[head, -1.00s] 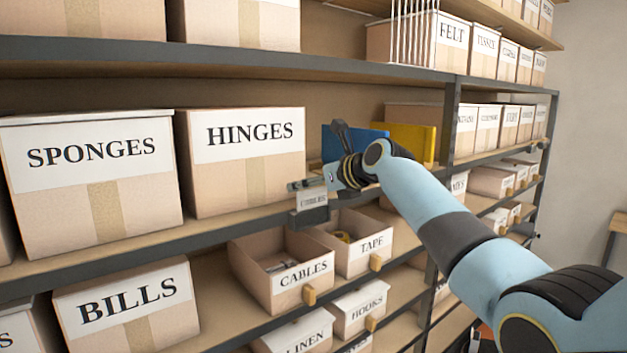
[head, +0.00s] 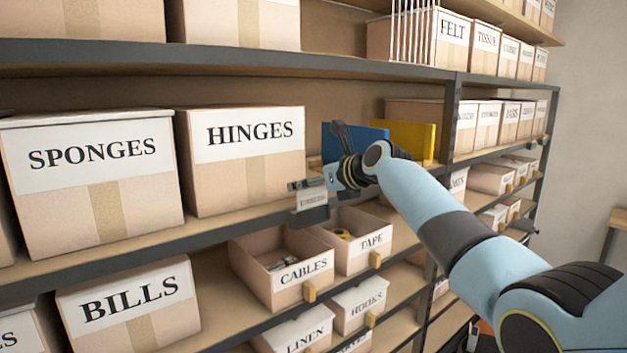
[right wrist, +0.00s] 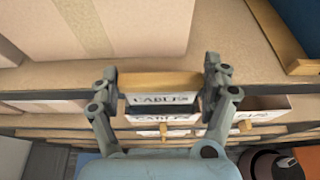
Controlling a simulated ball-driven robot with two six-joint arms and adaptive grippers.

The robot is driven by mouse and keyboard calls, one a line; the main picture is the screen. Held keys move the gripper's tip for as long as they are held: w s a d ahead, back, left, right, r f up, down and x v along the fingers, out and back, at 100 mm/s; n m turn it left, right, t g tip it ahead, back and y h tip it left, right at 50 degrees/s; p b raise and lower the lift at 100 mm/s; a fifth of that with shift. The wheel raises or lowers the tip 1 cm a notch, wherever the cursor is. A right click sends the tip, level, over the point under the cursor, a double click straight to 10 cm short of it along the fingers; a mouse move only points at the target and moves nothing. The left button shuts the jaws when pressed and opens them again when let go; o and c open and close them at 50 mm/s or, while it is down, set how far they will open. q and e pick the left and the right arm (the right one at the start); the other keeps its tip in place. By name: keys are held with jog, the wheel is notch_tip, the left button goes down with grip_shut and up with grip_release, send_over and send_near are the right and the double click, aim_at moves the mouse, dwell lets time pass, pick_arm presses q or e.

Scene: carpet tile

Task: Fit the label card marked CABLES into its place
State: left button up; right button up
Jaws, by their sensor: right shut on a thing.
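The label card marked CABLES (head: 312,198) is white and hangs below my right gripper (head: 308,183) at the front edge of the middle shelf. In the right wrist view the card (right wrist: 160,98) shows below a wooden strip (right wrist: 160,79). My right gripper (right wrist: 161,76) is shut on the strip's two ends. A dark label holder (head: 310,217) sits on the shelf edge just under the card. The card's lower edge is at or close to the holder; I cannot tell whether it is inside. My left gripper is not in view.
A HINGES box (head: 249,160) stands left of the gripper. Blue (head: 358,137) and yellow (head: 410,142) objects stand behind it. An open CABLES bin (head: 282,270) and a TAPE bin (head: 352,242) are on the shelf below. The shelf edge (head: 230,222) runs under the card.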

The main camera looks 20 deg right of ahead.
aim_at(313, 198)
jog(key=shift+f, duration=0.3)
dwell(0.4)
jog(key=shift+f, duration=0.35)
jog(key=shift+f, duration=0.25)
jog(key=shift+f, duration=0.6)
dwell(0.4)
jog(key=shift+f, duration=0.4)
dwell(0.5)
jog(key=o, duration=0.7)
jog(key=shift+s+d, duration=0.1)
